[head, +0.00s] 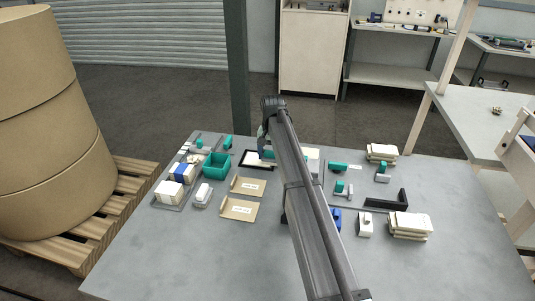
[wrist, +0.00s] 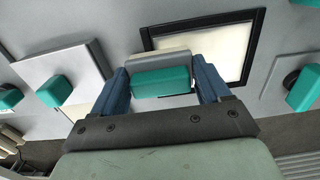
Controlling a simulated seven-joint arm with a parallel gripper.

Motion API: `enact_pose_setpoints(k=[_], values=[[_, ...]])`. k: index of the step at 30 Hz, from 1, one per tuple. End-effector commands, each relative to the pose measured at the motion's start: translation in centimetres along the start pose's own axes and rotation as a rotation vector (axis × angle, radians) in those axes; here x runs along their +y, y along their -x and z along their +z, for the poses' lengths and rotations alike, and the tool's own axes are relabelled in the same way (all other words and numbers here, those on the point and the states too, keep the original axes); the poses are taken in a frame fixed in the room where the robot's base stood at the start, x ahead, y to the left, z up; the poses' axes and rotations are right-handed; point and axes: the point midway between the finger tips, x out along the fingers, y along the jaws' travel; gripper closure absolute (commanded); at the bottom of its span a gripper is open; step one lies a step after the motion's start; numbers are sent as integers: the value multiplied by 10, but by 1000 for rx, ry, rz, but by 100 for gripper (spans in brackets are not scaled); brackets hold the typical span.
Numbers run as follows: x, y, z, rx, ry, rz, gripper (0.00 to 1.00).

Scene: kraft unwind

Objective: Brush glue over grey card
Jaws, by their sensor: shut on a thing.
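My gripper (head: 264,146) is over the far middle of the table. In the wrist view its blue fingers (wrist: 162,84) are shut on a teal-handled tool (wrist: 160,82), which has a pale grey strip along one side; it looks like the brush. Beside it is a shallow black-framed tray (wrist: 257,42) with a cream surface, which also shows in the head view (head: 248,164). Contact between tool and tray cannot be told. A light grey plate with a teal block on it (wrist: 88,62) lies left in the wrist view. I cannot tell which flat piece is the grey card.
A teal bin (head: 216,167), two brown cards (head: 238,209) and white blocks (head: 169,192) are on the left. Stacked cream pads (head: 410,226), a black angle piece (head: 387,202) and teal-handled tools (head: 343,188) are on the right. The table's front (head: 180,265) is clear.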

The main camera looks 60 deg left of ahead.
Motion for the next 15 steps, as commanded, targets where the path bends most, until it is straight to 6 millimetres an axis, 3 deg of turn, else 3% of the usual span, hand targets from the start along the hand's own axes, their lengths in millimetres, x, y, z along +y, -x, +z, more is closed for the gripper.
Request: enact_pose_setpoints(k=[5,15], values=[[2,-1,0,-1,0,1,48],[-16,-1,0,-1,1,0,48]])
